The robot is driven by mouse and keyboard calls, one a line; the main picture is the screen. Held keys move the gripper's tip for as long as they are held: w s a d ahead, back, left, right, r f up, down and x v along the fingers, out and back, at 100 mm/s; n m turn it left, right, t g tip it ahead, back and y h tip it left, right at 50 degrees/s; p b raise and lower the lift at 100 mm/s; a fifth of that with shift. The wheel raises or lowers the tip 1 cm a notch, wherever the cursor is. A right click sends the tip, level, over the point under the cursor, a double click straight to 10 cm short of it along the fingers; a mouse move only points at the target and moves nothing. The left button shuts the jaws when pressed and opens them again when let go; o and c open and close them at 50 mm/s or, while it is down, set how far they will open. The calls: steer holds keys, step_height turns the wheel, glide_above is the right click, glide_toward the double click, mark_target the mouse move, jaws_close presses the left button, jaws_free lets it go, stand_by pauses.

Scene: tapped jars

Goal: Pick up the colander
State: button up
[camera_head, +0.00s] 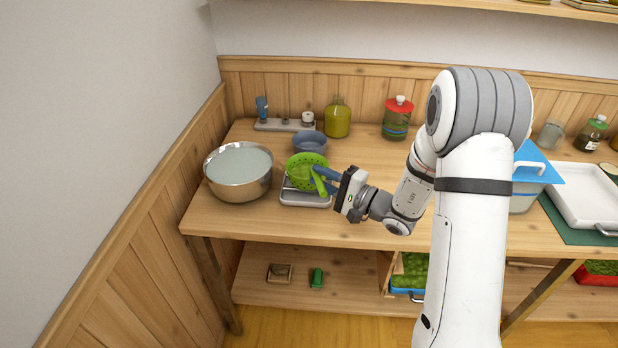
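The green colander (301,176) sits at the left part of the wooden table, over a grey scale-like stand (305,198). Its round bowl has holes, and a green handle (320,184) sticks out toward the lower right. My gripper (322,177) reaches in from the right, with its blue fingers at the colander's right side by the handle. The fingers overlap the handle in this view. Whether they are closed on it or only around it cannot be told. Whether the colander touches the stand is also unclear.
A steel bowl of pale liquid (238,192) stands close on the left. A blue-grey bowl (310,139) is just behind the colander. A yellow-green jar (338,120) and a red-lidded jar (397,118) stand farther back. A blue-lidded container (524,195) is right of my arm.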

jaws_close()
stand_by(1.0)
